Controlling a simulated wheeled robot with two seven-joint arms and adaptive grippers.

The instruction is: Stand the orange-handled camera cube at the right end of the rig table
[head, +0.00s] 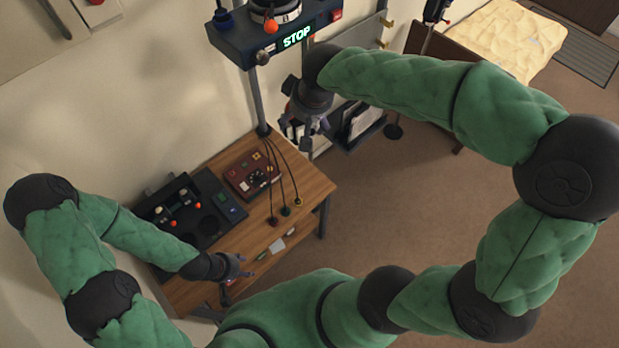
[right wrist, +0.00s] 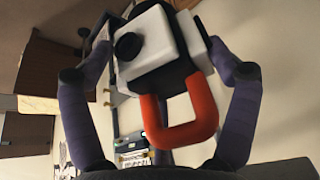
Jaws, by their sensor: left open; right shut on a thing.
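The camera cube (right wrist: 160,48) shows in the right wrist view as a white block with a black lens and an orange-red U-shaped handle (right wrist: 181,125). My right gripper (right wrist: 160,55) is shut on it, with a purple finger on each side. In the head view my right gripper (head: 306,130) is raised beyond the far right part of the wooden table (head: 312,184); the cube is hard to make out there. My left gripper (head: 236,268) is open and empty near the table's front left edge. I cannot tell for sure which surface is the rig table.
A dark console (head: 190,215) with small levers and a dark red box (head: 250,176) stand on the wooden table, with cables hanging to its front. A STOP panel (head: 285,45) is mounted above. A shelf with binders (head: 357,122) is behind my right gripper.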

